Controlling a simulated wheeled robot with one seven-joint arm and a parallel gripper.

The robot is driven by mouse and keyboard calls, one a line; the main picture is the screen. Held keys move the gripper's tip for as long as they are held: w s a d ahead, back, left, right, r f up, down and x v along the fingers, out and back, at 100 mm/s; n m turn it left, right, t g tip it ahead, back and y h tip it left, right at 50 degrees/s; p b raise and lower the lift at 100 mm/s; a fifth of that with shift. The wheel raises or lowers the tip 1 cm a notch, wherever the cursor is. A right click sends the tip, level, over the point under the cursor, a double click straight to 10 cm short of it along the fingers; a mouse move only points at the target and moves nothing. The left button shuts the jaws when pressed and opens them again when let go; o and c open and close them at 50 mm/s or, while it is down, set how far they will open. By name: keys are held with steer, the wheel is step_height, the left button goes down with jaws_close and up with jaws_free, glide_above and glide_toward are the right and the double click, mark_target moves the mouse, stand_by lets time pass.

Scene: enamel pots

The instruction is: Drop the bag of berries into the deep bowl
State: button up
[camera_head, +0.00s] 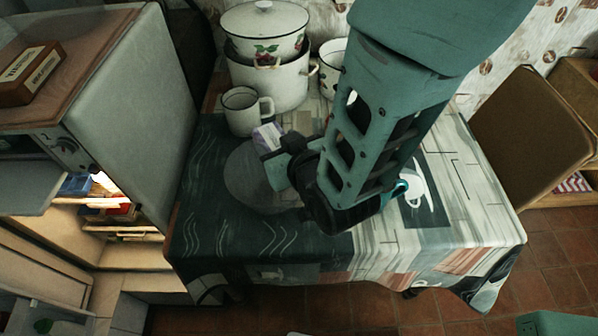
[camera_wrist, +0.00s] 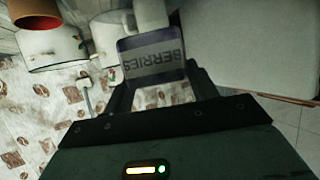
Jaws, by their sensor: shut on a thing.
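The bag of berries (camera_wrist: 152,56) is held between the two fingers of my gripper (camera_wrist: 160,85), with its "BERRIES" label facing the wrist camera. In the head view the bag (camera_head: 268,136) shows as a small pale purple and white piece at the tip of my gripper (camera_head: 275,158). It is just in front of a white mug (camera_head: 243,112), above the table. A white patterned vessel (camera_head: 332,68) stands behind, partly hidden by my arm. I cannot tell for sure which vessel is the deep bowl.
A large white pot (camera_head: 275,85) carries a lidded pot with a fruit pattern (camera_head: 262,38) at the table's back left. The patterned tablecloth (camera_head: 215,215) is clear at the front. A grey cabinet (camera_head: 130,95) stands left, a brown chair (camera_head: 535,125) right.

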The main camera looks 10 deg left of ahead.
steer(key=shift+f+b, duration=1.75)
steer(key=shift+f, duration=1.2)
steer(key=shift+a, duration=0.1)
steer(key=o, duration=1.2)
steer(key=p+v, duration=0.4)
steer(key=v, duration=0.8)
steer(key=shift+s+r, duration=0.15)
steer(key=shift+r, duration=0.3)
